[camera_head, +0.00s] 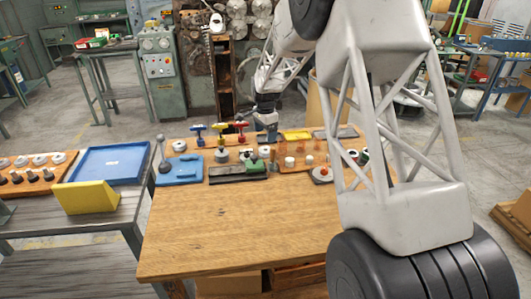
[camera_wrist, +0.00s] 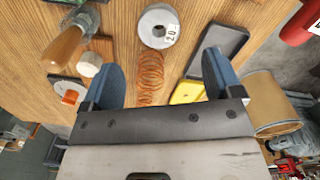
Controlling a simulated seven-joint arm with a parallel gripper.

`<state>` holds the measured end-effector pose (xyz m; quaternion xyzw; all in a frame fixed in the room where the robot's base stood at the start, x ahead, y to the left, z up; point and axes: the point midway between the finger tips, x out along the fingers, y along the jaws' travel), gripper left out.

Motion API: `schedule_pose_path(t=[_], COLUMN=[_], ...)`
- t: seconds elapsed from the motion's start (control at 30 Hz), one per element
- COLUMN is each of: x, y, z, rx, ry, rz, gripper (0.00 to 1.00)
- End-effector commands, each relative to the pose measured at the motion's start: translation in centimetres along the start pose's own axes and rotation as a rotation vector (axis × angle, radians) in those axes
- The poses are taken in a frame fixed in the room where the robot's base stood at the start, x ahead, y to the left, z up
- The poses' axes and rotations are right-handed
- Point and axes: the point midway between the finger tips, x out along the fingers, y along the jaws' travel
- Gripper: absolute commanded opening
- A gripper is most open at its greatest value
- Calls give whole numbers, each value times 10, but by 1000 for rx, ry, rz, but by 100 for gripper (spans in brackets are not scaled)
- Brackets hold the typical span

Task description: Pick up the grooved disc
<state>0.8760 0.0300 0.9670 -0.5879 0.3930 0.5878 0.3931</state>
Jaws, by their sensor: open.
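A round grey disc (camera_wrist: 158,25) with a central hole and a white "20" label lies on the wooden table in the wrist view. It is probably the grooved disc, though its groove is not clear. My gripper (camera_wrist: 158,72) is open, with its two blue fingers apart and nothing held between them. The disc lies ahead of the fingertips, roughly centred on the gap. In the head view my gripper (camera_head: 266,130) is over the back part of the table. Several small round parts stand there, and I cannot tell which is the disc.
A copper coil spring (camera_wrist: 150,77) shows between the fingers. A dark tray (camera_wrist: 217,50) and a yellow tray (camera_wrist: 187,92) are to the right. A wooden-handled tool (camera_wrist: 70,43) is to the left. The table's front half (camera_head: 230,230) is bare.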

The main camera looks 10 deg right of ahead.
Motion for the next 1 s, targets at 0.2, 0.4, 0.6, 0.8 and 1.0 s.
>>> schedule_pose_path(t=[0.2, 0.4, 0.6, 0.8, 1.0], x=[8, 24, 26, 27, 38], y=[0, 0, 0, 0, 1], z=[0, 0, 0, 0, 0], rx=[0, 0, 0, 0, 0], ry=[-1, 0, 0, 0, 0], rz=[2, 1, 0, 0, 1], gripper=[85, 85, 85, 85, 85])
